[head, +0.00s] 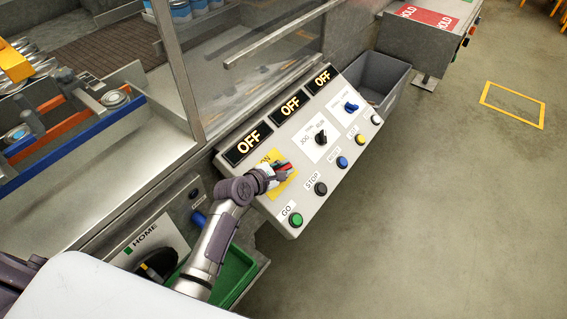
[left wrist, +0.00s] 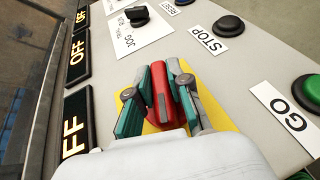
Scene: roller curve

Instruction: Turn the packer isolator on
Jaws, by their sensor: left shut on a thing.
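The control panel (head: 315,178) slopes in the middle of the head view. A red rotary handle (left wrist: 160,88) sits on a yellow plate (left wrist: 222,113) near its left end; I take it for the packer isolator. My left gripper (head: 284,170) is shut on this handle. In the left wrist view its green-grey fingers (left wrist: 160,100) lie on both sides of the handle. The handle runs up the picture there. Much of the yellow plate (head: 270,157) and its lettering is hidden by the gripper. My right gripper is out of view.
Three displays (head: 292,104) on the panel's upper edge read OFF. A black selector (head: 320,137), a blue selector (head: 351,106) and several push buttons, including green GO (head: 295,220) and dark STOP (head: 320,188), are close by. A grey bin (head: 383,77) stands behind. Floor at right is clear.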

